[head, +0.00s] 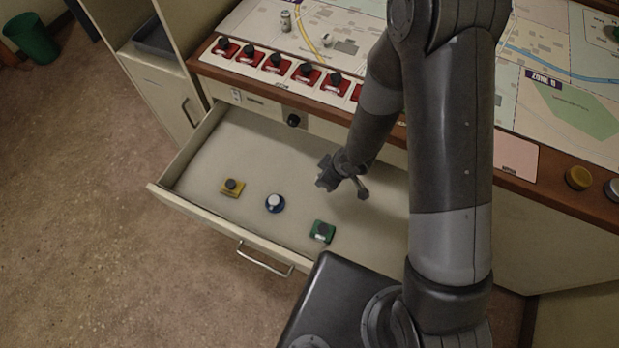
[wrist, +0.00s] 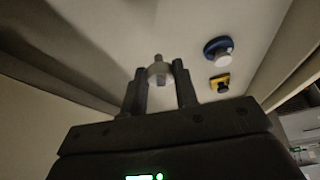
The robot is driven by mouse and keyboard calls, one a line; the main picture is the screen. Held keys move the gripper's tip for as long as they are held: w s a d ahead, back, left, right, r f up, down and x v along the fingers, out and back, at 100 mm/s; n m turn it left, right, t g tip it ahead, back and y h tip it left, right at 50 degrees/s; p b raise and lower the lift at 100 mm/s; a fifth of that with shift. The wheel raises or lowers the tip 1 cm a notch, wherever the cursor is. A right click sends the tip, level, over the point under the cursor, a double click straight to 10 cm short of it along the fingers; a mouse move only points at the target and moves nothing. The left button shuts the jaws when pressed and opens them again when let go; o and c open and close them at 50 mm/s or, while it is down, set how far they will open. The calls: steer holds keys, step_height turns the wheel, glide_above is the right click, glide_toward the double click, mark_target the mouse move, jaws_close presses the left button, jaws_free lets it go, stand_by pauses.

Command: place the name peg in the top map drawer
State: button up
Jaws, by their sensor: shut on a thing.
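The top map drawer (head: 265,150) is pulled open, and its pale floor also shows in the wrist view (wrist: 205,20). My gripper (head: 345,180) is over the inside of the drawer, right of its middle in the head view. In the wrist view my gripper (wrist: 160,78) is shut on the name peg (wrist: 158,70), a small grey piece with a rounded body and a narrow end. The peg is held between the fingertips with the drawer floor behind it. Its height above the floor is hard to tell. I cannot make out the peg in the head view.
In the drawer lie a yellow piece (head: 232,187), a round blue-and-white piece (head: 275,203) and a green piece (head: 322,231). Several red blocks with black knobs (head: 275,62) line the console edge above. The drawer's back left floor is clear. A green bin (head: 31,39) stands far left.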

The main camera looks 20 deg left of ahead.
steer(key=shift+d+n+g, duration=0.8)
steer(key=shift+d+n, duration=1.2)
steer(key=shift+d, duration=6.4)
steer(key=shift+s+f, duration=0.2)
steer(key=shift+f, duration=1.6)
steer(key=shift+s+f, duration=0.2)
steer(key=shift+f, duration=1.6)
steer(key=o, duration=0.9)
steer(key=shift+f, duration=0.1)
steer(key=shift+o, duration=0.2)
steer(key=v, duration=1.2)
steer(key=shift+a, duration=0.1)
